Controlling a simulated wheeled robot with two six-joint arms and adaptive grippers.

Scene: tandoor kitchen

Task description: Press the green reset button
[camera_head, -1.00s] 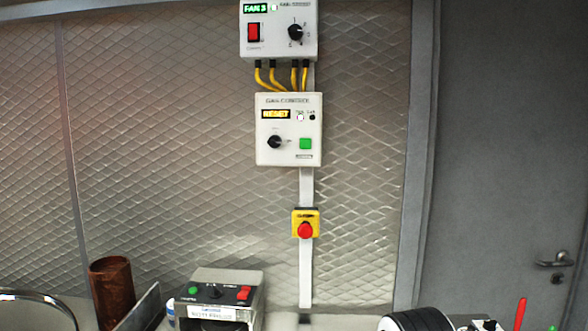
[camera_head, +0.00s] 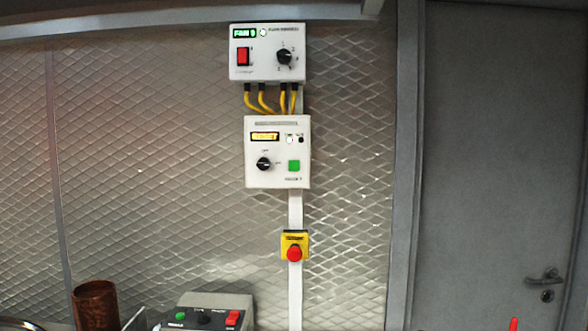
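The display's text is too blurred to read now. Neither of my grippers shows in the head view.
A fan box (camera_head: 268,68) with a red switch hangs above, joined by yellow cables. A red emergency stop (camera_head: 294,253) on a yellow housing is below. A small control unit (camera_head: 215,300) and a copper-coloured cylinder (camera_head: 95,303) stand at the bottom. A grey door (camera_head: 495,160) is at right.

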